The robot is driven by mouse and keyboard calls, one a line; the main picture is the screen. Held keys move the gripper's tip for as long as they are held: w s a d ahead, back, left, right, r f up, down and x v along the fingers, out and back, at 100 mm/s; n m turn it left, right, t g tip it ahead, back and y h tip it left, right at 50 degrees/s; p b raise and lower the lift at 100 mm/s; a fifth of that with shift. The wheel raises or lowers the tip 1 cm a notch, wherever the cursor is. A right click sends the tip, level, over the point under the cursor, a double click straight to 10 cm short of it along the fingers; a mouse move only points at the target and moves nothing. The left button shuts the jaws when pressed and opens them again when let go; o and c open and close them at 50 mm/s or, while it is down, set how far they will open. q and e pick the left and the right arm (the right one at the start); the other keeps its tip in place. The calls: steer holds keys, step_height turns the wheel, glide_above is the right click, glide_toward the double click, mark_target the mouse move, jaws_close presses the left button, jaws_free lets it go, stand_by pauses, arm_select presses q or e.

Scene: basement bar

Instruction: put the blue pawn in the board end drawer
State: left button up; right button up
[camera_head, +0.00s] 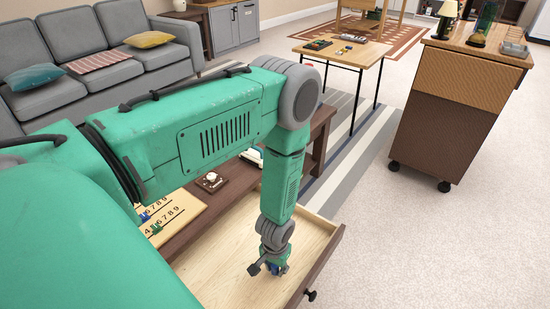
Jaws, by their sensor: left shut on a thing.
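My left gripper (270,266) reaches down into the open drawer (240,288), which has a pale wooden floor and a dark front with a round knob. The gripper is shut on a small blue thing, the blue pawn (278,269), mostly hidden by the fingers. It is over the drawer floor near the front side; I cannot tell whether the pawn touches the floor. The game board (180,213) with printed numbers lies on the table left of the drawer, partly behind my arm. Small blue and green pieces (150,222) stand on it. My right gripper is not in view.
A small box-like object (211,181) sits on the dark table beside the board. A grey sofa (70,60) is behind at left. A wheeled cabinet (455,100) stands at right, and a side table (345,52) at the back. Open carpet lies right of the drawer.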

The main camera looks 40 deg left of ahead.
arm_select(q)
steer(key=shift+f, duration=0.7)
steer(key=shift+c, duration=0.2)
steer(key=shift+f, duration=0.15)
steer(key=o, duration=0.8)
steer(key=shift+o, duration=0.2)
